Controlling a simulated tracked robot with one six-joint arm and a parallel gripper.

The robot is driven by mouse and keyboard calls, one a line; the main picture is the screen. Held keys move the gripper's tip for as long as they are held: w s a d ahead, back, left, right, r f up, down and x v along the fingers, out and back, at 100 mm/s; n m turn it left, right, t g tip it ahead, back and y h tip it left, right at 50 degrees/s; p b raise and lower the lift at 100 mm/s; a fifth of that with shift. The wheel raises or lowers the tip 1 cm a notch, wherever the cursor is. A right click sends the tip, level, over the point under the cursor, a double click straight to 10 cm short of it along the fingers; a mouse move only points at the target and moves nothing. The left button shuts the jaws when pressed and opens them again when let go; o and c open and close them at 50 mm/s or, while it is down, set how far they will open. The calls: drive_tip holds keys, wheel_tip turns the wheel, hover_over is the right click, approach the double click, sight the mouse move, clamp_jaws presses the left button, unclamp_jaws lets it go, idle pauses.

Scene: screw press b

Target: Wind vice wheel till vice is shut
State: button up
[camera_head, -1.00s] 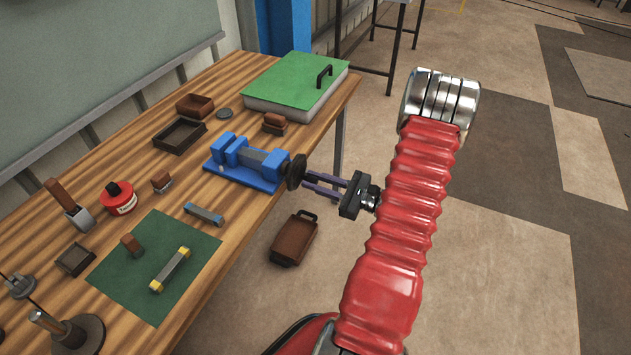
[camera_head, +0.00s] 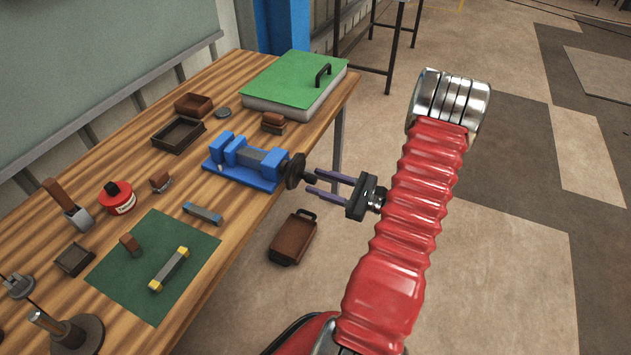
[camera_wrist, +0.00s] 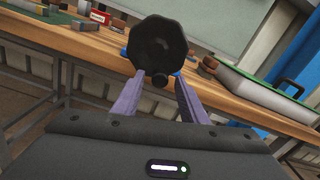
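The blue vice (camera_head: 243,163) is fixed near the right edge of the wooden bench, with a grey block between its blue end parts. Its dark wheel (camera_head: 294,171) faces out past the bench edge, with a small dark knob (camera_head: 310,177) sticking out toward me. The wheel also shows in the wrist view (camera_wrist: 157,46), dark and many-sided, with the knob at its bottom (camera_wrist: 159,80). My gripper (camera_head: 312,183) is open, its two purple fingers apart and pointing at the wheel. The fingertips are close to the knob; I cannot tell whether they touch it.
A green-topped box (camera_head: 293,80) stands at the bench's far end. Trays (camera_head: 179,135), a red tin (camera_head: 117,198) and a green mat (camera_head: 153,266) lie on the bench. A brown case (camera_head: 293,238) is on the floor below. Open floor lies right of the bench.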

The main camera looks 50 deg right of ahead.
drive_tip(key=v, duration=1.1)
drive_tip(key=shift+s, duration=0.4)
drive_tip(key=shift+f, duration=0.1)
drive_tip(key=s+a+f+n+g+y, duration=0.2)
drive_tip(key=s+a+f+g, duration=0.15)
drive_tip(key=a, duration=0.25)
drive_tip(key=a+r+n+g, duration=0.3)
drive_tip(key=a+n+g, duration=0.6)
drive_tip(key=w+a+r+n+h, duration=0.2)
drive_tip(key=a+r+n+h, duration=0.2)
drive_tip(key=a+r+n, duration=0.5)
drive_tip(key=w+a+r+n+t+h, duration=0.1)
drive_tip(key=a+r+n+h, duration=0.3)
drive_tip(key=a+r+n, duration=0.5)
drive_tip(key=w+a+r, duration=0.1)
drive_tip(key=a+r, duration=0.3)
drive_tip(key=r, duration=0.1)
drive_tip(key=shift+w+a, duration=0.25)
